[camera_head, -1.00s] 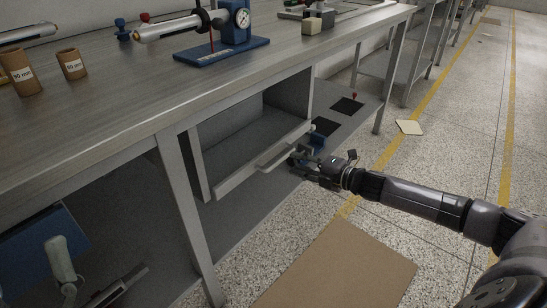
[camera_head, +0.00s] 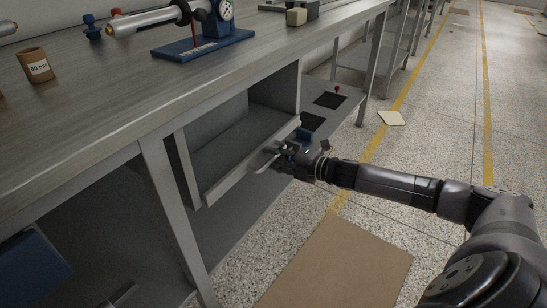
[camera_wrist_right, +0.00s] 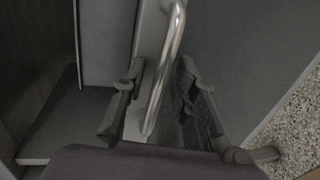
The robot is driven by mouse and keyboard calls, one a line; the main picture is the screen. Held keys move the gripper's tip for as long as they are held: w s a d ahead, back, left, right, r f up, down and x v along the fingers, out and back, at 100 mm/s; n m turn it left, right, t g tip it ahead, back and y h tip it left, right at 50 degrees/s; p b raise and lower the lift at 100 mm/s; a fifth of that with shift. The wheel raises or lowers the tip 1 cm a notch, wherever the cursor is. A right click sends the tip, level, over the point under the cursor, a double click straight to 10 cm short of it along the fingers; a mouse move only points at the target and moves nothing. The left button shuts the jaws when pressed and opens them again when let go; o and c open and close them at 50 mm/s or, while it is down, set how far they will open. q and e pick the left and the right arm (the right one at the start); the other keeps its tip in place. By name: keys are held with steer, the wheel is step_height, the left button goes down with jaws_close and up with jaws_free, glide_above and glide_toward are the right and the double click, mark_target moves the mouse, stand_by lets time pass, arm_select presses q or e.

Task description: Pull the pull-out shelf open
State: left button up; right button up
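The pull-out shelf is a grey tray under the workbench, with a pale front lip (camera_head: 228,184) and a metal bar handle (camera_head: 262,160). My right gripper (camera_head: 287,158) is at the far end of this handle. In the right wrist view, the handle (camera_wrist_right: 174,42) runs between the two fingers of my right gripper (camera_wrist_right: 158,88). The fingers are open, with a visible gap to the bar on each side. The shelf lip (camera_wrist_right: 150,32) lies just behind the bar. My left gripper is out of view.
The workbench top (camera_head: 110,100) is above the shelf, with a bench leg (camera_head: 168,205) in front at left. A lower shelf with black squares (camera_head: 330,100) lies beyond the gripper. A brown mat (camera_head: 335,270) lies on the speckled floor, which is otherwise mostly open.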

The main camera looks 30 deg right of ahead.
jaws_close()
stand_by(0.6)
